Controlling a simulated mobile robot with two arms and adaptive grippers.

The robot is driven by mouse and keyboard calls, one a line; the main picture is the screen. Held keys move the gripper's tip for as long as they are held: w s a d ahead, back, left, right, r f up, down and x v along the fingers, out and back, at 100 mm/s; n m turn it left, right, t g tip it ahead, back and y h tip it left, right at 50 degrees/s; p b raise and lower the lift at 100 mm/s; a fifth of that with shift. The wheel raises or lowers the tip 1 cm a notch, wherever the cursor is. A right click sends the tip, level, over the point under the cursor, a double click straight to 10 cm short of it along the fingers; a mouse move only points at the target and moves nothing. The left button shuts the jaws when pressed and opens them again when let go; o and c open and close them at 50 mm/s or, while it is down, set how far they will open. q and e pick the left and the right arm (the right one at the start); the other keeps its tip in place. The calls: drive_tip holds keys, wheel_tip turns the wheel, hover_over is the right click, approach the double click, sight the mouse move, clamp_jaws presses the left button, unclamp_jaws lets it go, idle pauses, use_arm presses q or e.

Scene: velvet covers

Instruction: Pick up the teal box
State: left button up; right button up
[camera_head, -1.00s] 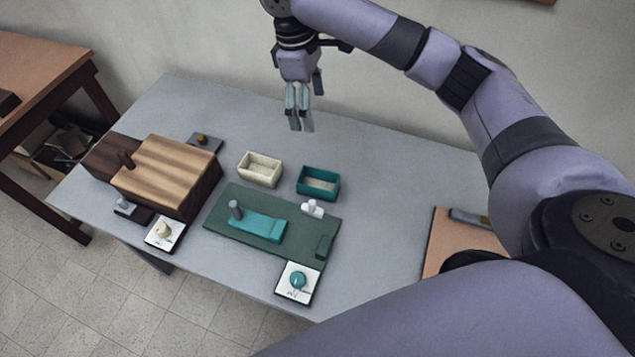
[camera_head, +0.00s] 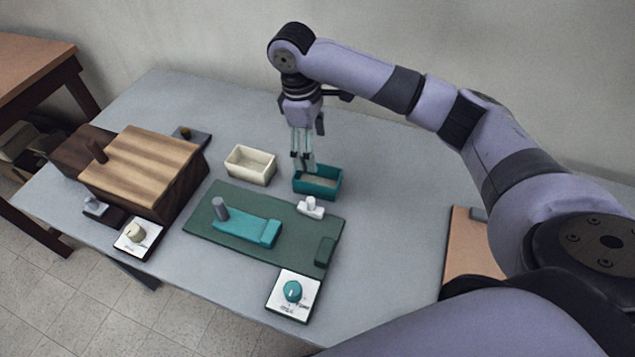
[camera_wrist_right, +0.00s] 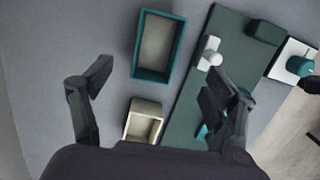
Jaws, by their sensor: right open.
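The teal box (camera_head: 318,183) is a small open-topped box on the grey table, just behind the green mat. My right gripper (camera_head: 303,164) hangs over its back left edge in the head view, fingers pointing down. I cannot tell from the head view whether the fingertips touch the box. In the right wrist view the teal box (camera_wrist_right: 158,46) lies beyond and between the two spread fingers of my right gripper (camera_wrist_right: 155,85), with nothing held. The box looks empty with a pale inside. My left gripper is in neither view.
A cream box (camera_head: 250,166) stands left of the teal box. The green mat (camera_head: 200,228) in front bears a teal piece (camera_head: 247,228) and a white knob piece (camera_head: 311,208). A wooden-topped block (camera_head: 150,165) is at left.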

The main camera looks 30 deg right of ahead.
hover_over(318, 177)
drive_tip(key=s+a, duration=0.2)
drive_tip(key=s, duration=0.1)
drive_tip(key=f, duration=0.5)
drive_tip(key=shift+w+d+f, duration=0.15)
drive_tip(key=shift+w+f, duration=0.05)
drive_tip(key=shift+f, duration=0.2)
drive_tip(key=shift+w+d+f+p, duration=0.1)
drive_tip(key=shift+f+p, duration=0.05)
drive_tip(key=shift+f, duration=1.3)
drive_tip(key=shift+d+f+p, duration=0.1)
drive_tip(key=shift+f+p, duration=0.05)
drive_tip(key=shift+f, duration=1.25)
drive_tip(key=shift+c, duration=0.5)
drive_tip(key=c, duration=1.2)
drive_tip(key=shift+r, duration=0.1)
